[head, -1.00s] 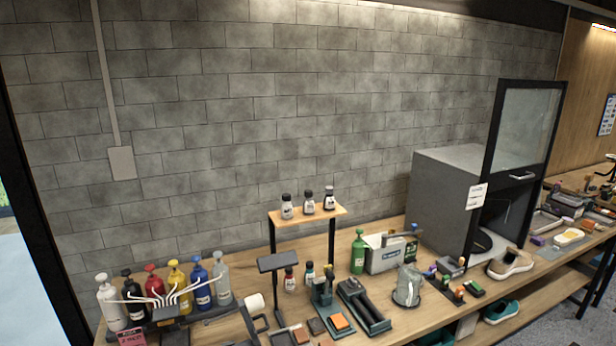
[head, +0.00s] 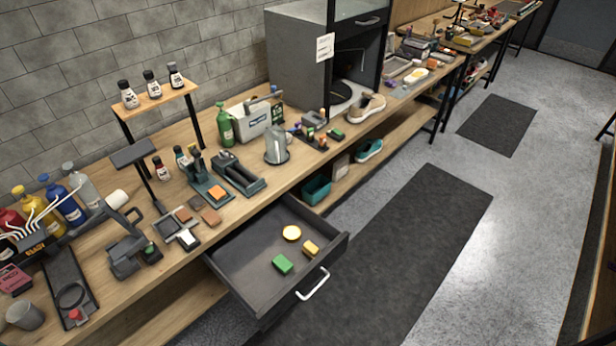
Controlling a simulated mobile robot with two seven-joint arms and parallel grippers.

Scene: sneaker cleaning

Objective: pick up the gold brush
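A small gold block (head: 311,248), which looks like the gold brush, lies in the open grey drawer (head: 245,273) under the bench. Neither of my grippers shows in the head view.
The drawer sticks out past the edge of the wooden bench (head: 200,238), its silver handle (head: 313,284) facing the aisle. Bottles, a metal pitcher (head: 276,145), tools and a shoe (head: 361,107) crowd the bench. A dark mat (head: 400,245) lies on open floor.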

